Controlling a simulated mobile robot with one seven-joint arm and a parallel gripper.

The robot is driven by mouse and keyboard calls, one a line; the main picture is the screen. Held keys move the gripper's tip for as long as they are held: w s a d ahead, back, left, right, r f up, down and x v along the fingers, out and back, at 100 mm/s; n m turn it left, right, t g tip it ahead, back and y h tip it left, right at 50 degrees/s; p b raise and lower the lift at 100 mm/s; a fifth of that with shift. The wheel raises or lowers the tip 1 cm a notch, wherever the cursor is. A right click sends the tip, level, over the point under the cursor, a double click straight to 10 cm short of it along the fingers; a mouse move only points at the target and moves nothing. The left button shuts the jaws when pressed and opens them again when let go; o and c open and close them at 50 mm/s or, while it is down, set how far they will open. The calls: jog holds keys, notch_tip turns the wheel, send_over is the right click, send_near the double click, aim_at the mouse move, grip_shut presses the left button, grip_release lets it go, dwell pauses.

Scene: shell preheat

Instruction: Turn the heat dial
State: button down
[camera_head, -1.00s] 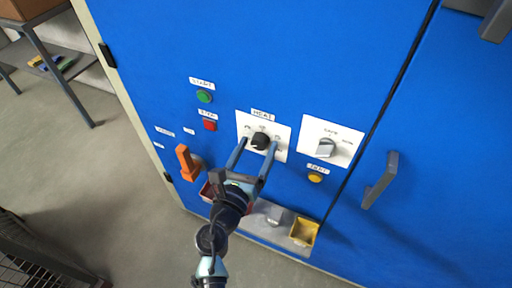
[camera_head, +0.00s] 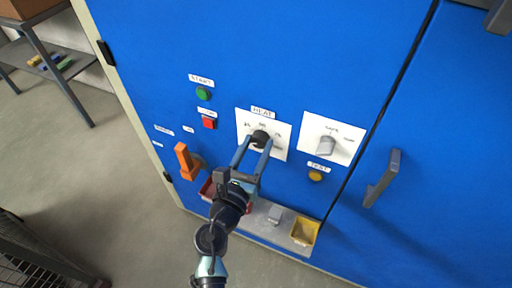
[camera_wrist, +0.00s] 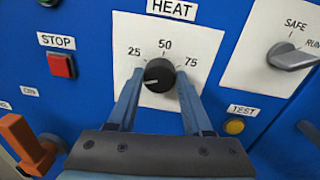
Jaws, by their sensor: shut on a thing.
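The heat dial is a round black knob (camera_wrist: 158,75) on a white plate (camera_wrist: 206,14) under a HEAT label, with marks 25, 50 and 75. In the wrist view its pale pointer line lies toward the left and slightly down, below the 25 mark. In the head view the dial (camera_head: 260,137) sits at the tips of my gripper (camera_head: 258,142). My gripper (camera_wrist: 159,82) has one blue finger on each side of the knob and is shut on it. The plate's lower part is partly hidden by the fingers.
A green button (camera_head: 203,94) and red STOP button (camera_head: 209,123) are left of the dial. An orange handle (camera_head: 184,160) juts out lower left. A grey SAFE/RUN switch (camera_head: 326,146) and yellow TEST button (camera_head: 315,175) are right. A tray ledge (camera_head: 262,222) with a yellow bin (camera_head: 304,232) is below.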

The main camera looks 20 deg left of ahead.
jog(key=m+b, duration=0.1)
jog(key=m, duration=0.1)
jog(key=m+b, duration=0.2)
jog(key=shift+f+m, duration=0.2)
jog(key=shift+m, duration=0.1)
jog(key=m+b, duration=0.3)
jog(key=m, duration=0.1)
jog(key=shift+m+h, duration=0.3)
jog(key=m+b, duration=0.3)
jog(key=shift+f+m+t, duration=0.1)
jog(key=shift+m+t, duration=0.2)
jog(key=shift+m, duration=0.1)
jog(key=m+b, duration=0.3)
jog(key=m, duration=0.2)
jog(key=shift+h+b, duration=0.3)
jog(key=shift+b, duration=0.05)
jog(key=m+b, duration=0.3)
jog(key=m, duration=0.1)
jog(key=shift+a+m+h, duration=0.1)
jog(key=shift+m+h, duration=0.3)
jog(key=m+b, duration=0.3)
jog(key=m, duration=0.1)
jog(key=shift+m, duration=0.4)
jog(key=m+b, duration=0.2)
jog(key=m, duration=0.2)
jog(key=shift+m+h+b, duration=0.3)
jog(key=shift+b, duration=0.05)
jog(key=shift+m+g+b, duration=0.4)
jog(key=shift+m+b, duration=0.35)
jog(key=shift+m, duration=1.05)
